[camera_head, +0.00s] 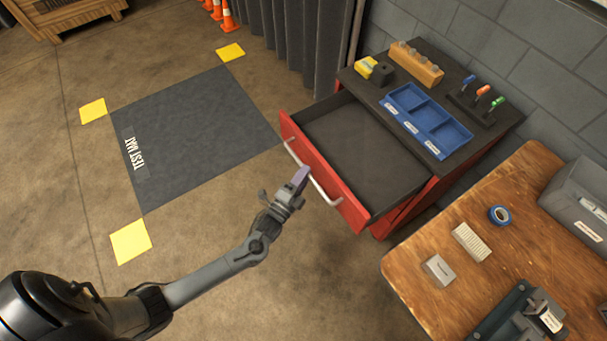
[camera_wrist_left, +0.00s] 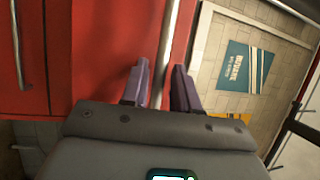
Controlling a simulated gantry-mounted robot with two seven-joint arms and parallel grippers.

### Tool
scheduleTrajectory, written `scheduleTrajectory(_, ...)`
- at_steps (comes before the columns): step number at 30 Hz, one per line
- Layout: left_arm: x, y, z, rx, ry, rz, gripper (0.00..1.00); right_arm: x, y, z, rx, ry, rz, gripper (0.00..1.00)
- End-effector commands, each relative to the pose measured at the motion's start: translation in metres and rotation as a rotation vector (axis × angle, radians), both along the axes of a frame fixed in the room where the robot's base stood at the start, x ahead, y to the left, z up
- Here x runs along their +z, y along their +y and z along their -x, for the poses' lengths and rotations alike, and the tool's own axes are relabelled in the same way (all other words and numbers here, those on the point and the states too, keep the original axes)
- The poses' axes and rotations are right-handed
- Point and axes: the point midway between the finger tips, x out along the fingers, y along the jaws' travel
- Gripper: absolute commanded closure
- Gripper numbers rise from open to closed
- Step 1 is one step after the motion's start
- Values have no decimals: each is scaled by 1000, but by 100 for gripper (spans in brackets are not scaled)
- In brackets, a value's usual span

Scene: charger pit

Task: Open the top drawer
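The top drawer (camera_head: 350,150) of the red cabinet stands pulled well out, and its dark inside looks empty. Its silver bar handle (camera_head: 325,190) runs along the red front; the bar also shows in the left wrist view (camera_wrist_left: 168,45). My left gripper (camera_head: 300,177) is at the handle, near its middle. In the left wrist view its two purple fingers (camera_wrist_left: 160,82) stand apart, one on each side of the bar, with small gaps visible. My right gripper is not in view.
A blue tray (camera_head: 425,115), a wooden block (camera_head: 416,65) and small tools rest on the cabinet top. A wooden table (camera_head: 420,295) with boxes and blue tape stands close on the right.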

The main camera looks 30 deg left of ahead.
Motion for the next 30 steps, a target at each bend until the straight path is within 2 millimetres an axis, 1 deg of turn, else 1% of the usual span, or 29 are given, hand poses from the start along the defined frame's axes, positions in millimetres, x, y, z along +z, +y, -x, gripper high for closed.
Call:
scheduleTrajectory(1,0,0,0,0,0,0,62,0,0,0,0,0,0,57)
scheduleTrajectory(2,0,0,0,0,0,0,60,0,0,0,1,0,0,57)
scheduleTrajectory(10,0,0,0,0,1,0,60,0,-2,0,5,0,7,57)
scheduleTrajectory(14,-2,0,7,0,3,0,60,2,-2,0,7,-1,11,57)
scheduleTrajectory(17,-3,0,17,-1,4,0,60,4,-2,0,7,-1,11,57)
scheduleTrajectory(24,-10,0,58,-1,5,0,60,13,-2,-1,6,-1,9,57)
scheduleTrajectory(30,-16,0,87,-1,3,0,60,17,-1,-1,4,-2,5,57)
